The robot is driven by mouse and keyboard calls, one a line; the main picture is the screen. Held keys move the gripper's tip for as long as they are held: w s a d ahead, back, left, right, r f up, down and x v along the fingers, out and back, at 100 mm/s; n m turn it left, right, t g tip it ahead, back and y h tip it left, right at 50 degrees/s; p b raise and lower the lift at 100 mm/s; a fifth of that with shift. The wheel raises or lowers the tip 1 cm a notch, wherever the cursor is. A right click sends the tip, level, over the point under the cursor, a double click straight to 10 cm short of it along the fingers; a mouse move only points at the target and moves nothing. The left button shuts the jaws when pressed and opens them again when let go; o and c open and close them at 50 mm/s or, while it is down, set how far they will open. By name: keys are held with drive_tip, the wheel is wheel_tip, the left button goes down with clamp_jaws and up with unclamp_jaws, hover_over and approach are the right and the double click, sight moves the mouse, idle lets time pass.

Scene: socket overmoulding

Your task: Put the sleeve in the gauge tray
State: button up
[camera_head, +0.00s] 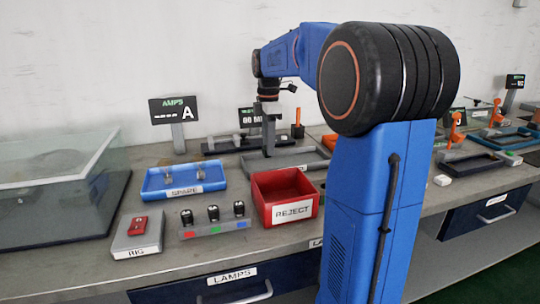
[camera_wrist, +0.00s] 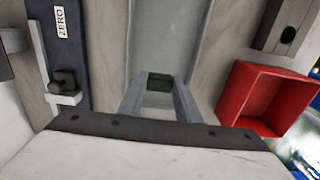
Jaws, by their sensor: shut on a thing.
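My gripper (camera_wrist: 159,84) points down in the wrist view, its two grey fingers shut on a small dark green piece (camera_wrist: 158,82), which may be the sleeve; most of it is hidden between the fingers. In the head view my gripper (camera_head: 268,151) is over the left part of a long grey tray (camera_head: 311,163) at the back of the bench. The tray also shows under the fingertips in the wrist view (camera_wrist: 168,30). No label on it can be read, so I cannot tell if it is the gauge tray. Whether the piece touches the tray is unclear.
A red REJECT bin (camera_head: 293,212) stands in front of the grey tray, and a blue SPARE tray (camera_head: 184,181) is to its left. A dark base marked ZERO (camera_wrist: 70,50) with a gauge lies beside the grey tray. A sign A (camera_head: 180,110) stands behind.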

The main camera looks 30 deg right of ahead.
drive_tip(key=shift+f, duration=1.95)
drive_tip(key=shift+f, duration=0.15)
drive_tip(key=o, duration=1.1)
wheel_tip(320, 180, up, 12)
drive_tip(key=shift+r, duration=0.2)
